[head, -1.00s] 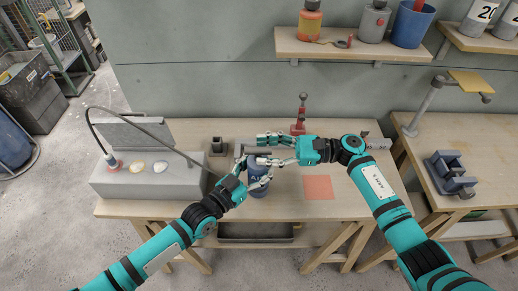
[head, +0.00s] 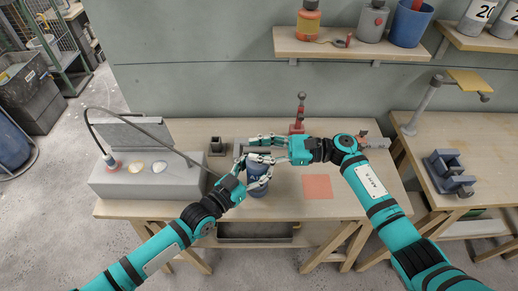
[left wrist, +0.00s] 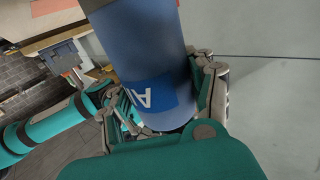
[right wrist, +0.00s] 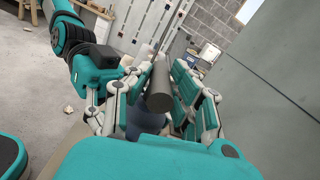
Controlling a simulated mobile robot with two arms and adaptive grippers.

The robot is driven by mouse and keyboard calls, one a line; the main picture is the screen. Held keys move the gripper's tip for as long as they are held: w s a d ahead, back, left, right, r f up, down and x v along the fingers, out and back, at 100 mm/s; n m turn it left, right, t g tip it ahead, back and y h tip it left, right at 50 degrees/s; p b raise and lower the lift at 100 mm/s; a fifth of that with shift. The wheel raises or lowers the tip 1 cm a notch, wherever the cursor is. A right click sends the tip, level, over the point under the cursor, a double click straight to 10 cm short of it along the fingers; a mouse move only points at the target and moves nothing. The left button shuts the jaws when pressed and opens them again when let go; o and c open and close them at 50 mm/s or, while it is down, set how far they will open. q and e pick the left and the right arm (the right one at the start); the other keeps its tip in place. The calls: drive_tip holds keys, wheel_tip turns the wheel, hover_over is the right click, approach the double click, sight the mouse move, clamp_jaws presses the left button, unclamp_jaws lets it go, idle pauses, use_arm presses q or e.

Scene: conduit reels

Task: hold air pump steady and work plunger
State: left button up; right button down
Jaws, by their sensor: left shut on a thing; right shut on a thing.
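The air pump (head: 257,188) is a blue cylinder with a white-lettered label, standing on the wooden bench. My left gripper (head: 259,172) is shut around its body; in the left wrist view the fingers lie on both sides of the blue pump barrel (left wrist: 143,45). My right gripper (head: 264,148) is above it, shut on the grey plunger handle. In the right wrist view the grey, bar-like handle (right wrist: 160,88) sits between the fingers, with the blue body partly hidden below. The plunger rod is hidden by my fingers.
A dark holder (head: 217,147), red stand (head: 298,128) and orange square (head: 318,187) are around the pump. A shelf (head: 350,46) hangs above.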

wheel_tip(320, 180, up, 7)
drive_tip(key=c, duration=1.2)
unclamp_jaws()
drive_tip(key=shift+w, duration=0.1)
drive_tip(key=shift+o, duration=0.2)
drive_tip(key=shift+d+f, duration=0.1)
drive_tip(key=shift+d, duration=0.05)
drive_tip(key=d, duration=1.2)
drive_tip(key=shift+a, duration=0.1)
